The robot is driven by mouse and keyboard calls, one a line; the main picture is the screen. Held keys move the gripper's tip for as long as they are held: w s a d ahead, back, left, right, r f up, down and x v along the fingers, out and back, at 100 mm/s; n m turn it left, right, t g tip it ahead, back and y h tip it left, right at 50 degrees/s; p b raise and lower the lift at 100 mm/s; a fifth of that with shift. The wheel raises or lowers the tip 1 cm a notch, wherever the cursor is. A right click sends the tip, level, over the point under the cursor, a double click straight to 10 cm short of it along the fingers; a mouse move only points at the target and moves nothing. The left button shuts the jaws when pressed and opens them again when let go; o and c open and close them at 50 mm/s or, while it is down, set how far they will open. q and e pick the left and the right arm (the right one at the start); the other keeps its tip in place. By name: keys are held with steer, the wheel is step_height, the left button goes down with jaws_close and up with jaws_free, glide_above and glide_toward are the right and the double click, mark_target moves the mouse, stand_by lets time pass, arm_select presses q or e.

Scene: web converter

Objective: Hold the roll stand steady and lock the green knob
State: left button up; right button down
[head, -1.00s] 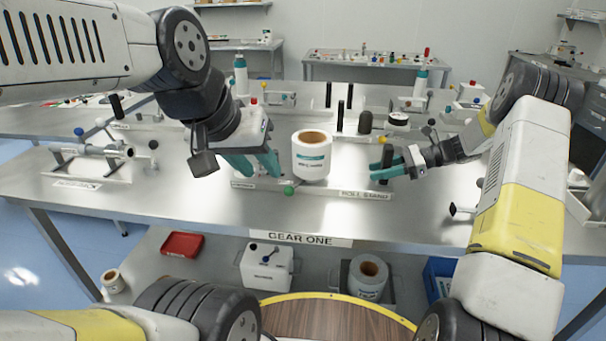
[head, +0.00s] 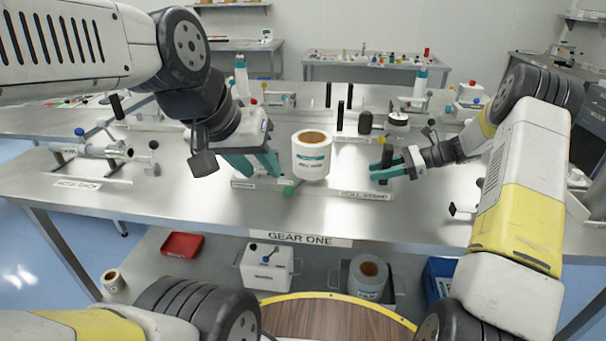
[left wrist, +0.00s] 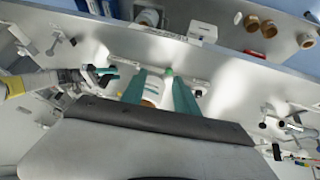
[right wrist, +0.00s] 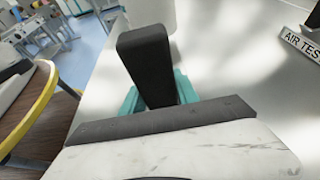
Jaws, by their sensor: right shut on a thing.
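The white roll (head: 311,158) with a brown core stands upright on the roll stand, whose label (head: 365,195) faces me. The green knob (head: 289,191) is low at the stand's front left; it also shows in the left wrist view (left wrist: 168,73). My left gripper (head: 262,168) is open, left of the roll and above the knob, apart from it. Its two teal fingers (left wrist: 158,92) show with a gap between them. My right gripper (head: 378,171) is shut on the stand's black handle (head: 387,156), right of the roll. That handle fills the right wrist view (right wrist: 148,60).
A pipe fixture (head: 95,150) lies at the table's left. Black posts (head: 340,115) and a dark domed piece (head: 365,122) stand behind the roll. A red tray (head: 182,245) and a white box (head: 267,268) sit on the lower shelf. The table front is clear.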

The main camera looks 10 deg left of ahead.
arm_select(q)
steer(key=shift+w, duration=0.1)
steer(key=c, duration=0.5)
steer(key=shift+w+a+r, duration=0.1)
steer(key=shift+w+r, duration=0.05)
steer(key=shift+w, duration=0.1)
jaws_close()
steer(key=w+a+n+g+h, duration=0.1)
steer(key=w+a+n+g, duration=0.25)
steer(key=w, duration=0.35)
steer(key=w+a+n+g+h, duration=0.1)
steer(key=w+a+n+g, duration=0.1)
steer(key=w+n, duration=0.45)
steer(key=w+a+f+n+g+h, duration=0.1)
steer(key=w+a+f+n, duration=0.2)
steer(key=w+f, duration=0.3)
steer(key=w+a+f+n+g+h, duration=0.1)
steer(key=w+a+f+n+h, duration=0.1)
steer(key=w+a+f, duration=0.3)
steer(key=shift+w+f+n+h, duration=0.3)
steer(key=shift+w+f+n, duration=0.25)
steer(key=shift+f+n, duration=0.15)
